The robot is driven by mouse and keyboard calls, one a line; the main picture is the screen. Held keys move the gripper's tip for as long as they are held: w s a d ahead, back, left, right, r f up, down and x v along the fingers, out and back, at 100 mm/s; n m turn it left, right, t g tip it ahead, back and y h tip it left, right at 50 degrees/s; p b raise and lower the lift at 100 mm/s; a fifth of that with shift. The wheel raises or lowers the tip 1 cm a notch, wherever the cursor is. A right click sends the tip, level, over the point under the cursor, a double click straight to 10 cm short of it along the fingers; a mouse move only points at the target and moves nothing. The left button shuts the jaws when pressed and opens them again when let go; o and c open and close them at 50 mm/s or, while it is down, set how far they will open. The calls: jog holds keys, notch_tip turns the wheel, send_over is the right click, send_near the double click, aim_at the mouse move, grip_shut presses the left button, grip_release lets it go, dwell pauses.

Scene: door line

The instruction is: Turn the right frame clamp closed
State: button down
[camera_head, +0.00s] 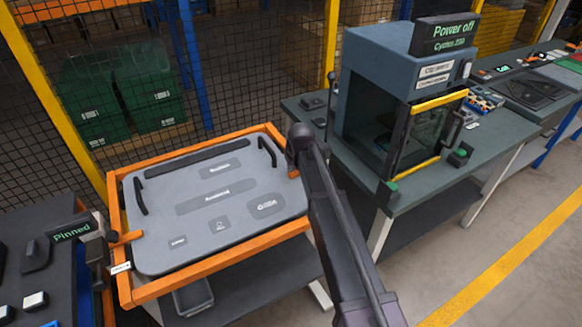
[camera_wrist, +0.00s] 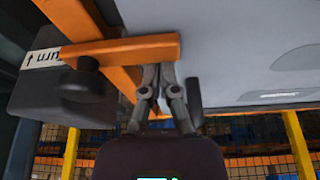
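The right frame clamp is seen close up in the wrist view, which looks upside down. Its orange bar (camera_wrist: 118,49) extends from a dark block with a round black knob (camera_wrist: 82,80) across the orange frame rail towards the grey panel (camera_wrist: 245,55). A white label with an arrow (camera_wrist: 42,58) sits on the block. My gripper (camera_wrist: 160,70) has its two fingers close together, with the tips at the bar's free end. The bar hides part of the tips, and I cannot tell whether they touch it. In the head view my arm mostly hides this clamp and my gripper.
In the head view the grey panel (camera_head: 215,222) lies in the orange frame (camera_head: 230,260). A left clamp (camera_head: 126,237) is near a "Pinned" sign (camera_head: 72,231). A "Power off" cabinet (camera_head: 395,95) stands on the bench at right. A mesh fence is behind.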

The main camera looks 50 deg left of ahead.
aim_at(285, 165)
jog(key=shift+d, duration=0.2)
jog(key=shift+w+a+r+p, duration=0.15)
jog(key=shift+a, duration=0.55)
jog(key=shift+w+a+r+p, duration=0.1)
jog(key=shift+a, duration=0.55)
jog(key=shift+w+a+r+p, duration=0.15)
jog(key=shift+a, duration=0.55)
jog(key=shift+p+v, duration=1.1)
jog(key=shift+v, duration=0.15)
jog(key=p+v, duration=0.6)
jog(key=shift+r, duration=0.35)
jog(key=shift+d, duration=0.1)
jog(key=shift+w+d, duration=0.1)
